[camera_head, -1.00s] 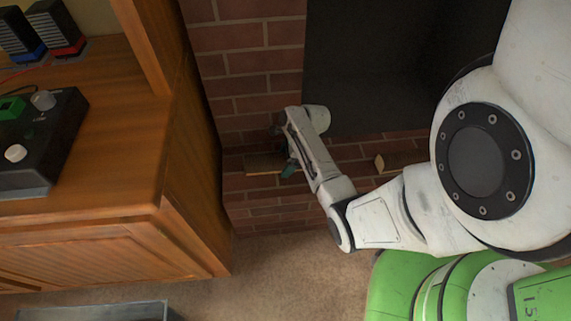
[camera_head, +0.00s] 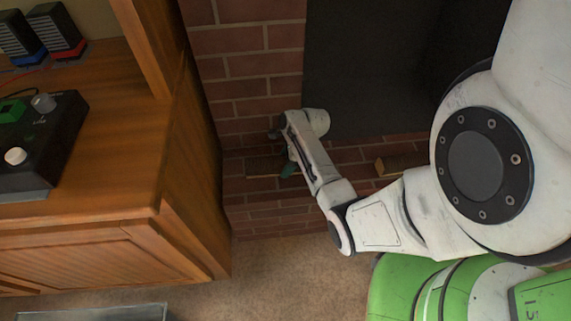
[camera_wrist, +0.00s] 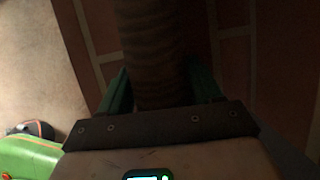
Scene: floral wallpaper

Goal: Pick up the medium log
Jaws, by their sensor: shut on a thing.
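A brown log (camera_head: 262,168) lies along the brick hearth, close to the wooden cabinet, in the head view. In the wrist view the log (camera_wrist: 152,50) runs up the picture between my green fingers. My gripper (camera_wrist: 158,88) is shut on this log, with one finger on each side. In the head view my gripper (camera_head: 287,168) is small and partly hidden by my wrist. I cannot tell whether the log is clear of the bricks. Another log (camera_head: 398,163) lies on the hearth to the right, partly hidden behind my arm.
The wooden cabinet (camera_head: 130,200) stands close on the left, with a black control box (camera_head: 45,145) on top. A brick wall (camera_head: 248,70) and a dark fireplace opening (camera_head: 375,65) are behind. Carpet (camera_head: 285,265) lies in front, with a grey metal edge (camera_head: 95,312) at the bottom left.

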